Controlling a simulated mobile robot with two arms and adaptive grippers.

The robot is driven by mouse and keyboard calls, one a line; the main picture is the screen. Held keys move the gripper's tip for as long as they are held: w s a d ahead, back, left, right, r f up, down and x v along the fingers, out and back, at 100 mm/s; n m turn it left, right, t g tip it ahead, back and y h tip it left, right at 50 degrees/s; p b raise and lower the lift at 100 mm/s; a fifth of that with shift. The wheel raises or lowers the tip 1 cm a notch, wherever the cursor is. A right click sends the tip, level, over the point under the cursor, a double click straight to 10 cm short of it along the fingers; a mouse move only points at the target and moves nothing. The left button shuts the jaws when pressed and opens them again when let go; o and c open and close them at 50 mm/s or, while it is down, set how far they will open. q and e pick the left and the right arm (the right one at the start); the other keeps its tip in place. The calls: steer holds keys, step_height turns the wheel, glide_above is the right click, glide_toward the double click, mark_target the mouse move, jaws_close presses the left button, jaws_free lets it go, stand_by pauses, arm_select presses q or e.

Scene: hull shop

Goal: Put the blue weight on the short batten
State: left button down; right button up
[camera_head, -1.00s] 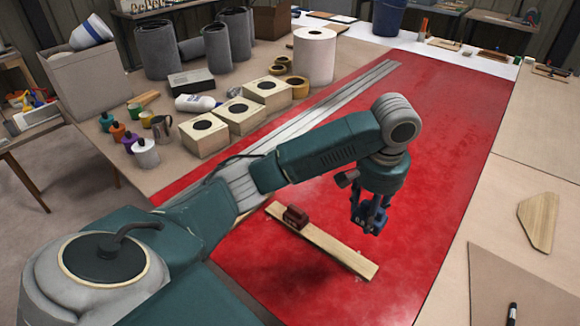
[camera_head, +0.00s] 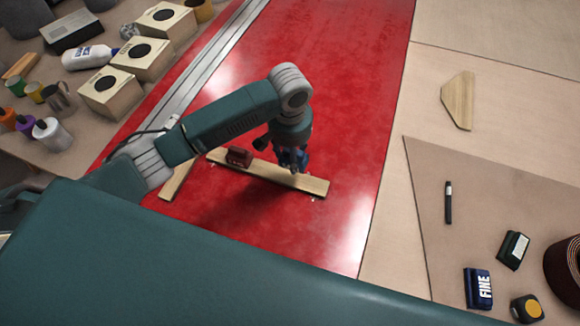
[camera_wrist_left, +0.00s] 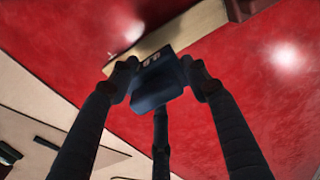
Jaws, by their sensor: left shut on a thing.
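My left gripper (camera_head: 293,166) is shut on the blue weight (camera_head: 304,160), over the right part of a wooden batten (camera_head: 275,174). The weight also shows between the fingers in the left wrist view (camera_wrist_left: 158,84), overlapping the batten (camera_wrist_left: 182,30). I cannot tell whether it touches the wood. A dark red weight (camera_head: 239,157) sits on the batten's left part. A second wooden strip (camera_head: 178,180) lies to the left, partly hidden by my arm; its full length is hidden. My right gripper is not in view.
The battens lie on a glossy red panel (camera_head: 350,120), clear to their right. A wooden offcut (camera_head: 458,100), a pen (camera_head: 448,202) and a blue "FINE" block (camera_head: 478,288) lie right.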

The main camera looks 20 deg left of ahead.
mark_target(291, 176)
arm_select(q)
step_height(291, 176, down, 3)
steer(key=shift+d+f, duration=0.1)
step_height(291, 176, down, 4)
steer(key=shift+r+p, duration=0.2)
steer(key=shift+p, duration=0.15)
steer(key=shift+f, duration=0.45)
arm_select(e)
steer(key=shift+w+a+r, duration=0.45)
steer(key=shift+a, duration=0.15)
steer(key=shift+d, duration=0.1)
arm_select(q)
steer(key=c, duration=0.9)
jaws_free()
steer(key=shift+f, duration=0.15)
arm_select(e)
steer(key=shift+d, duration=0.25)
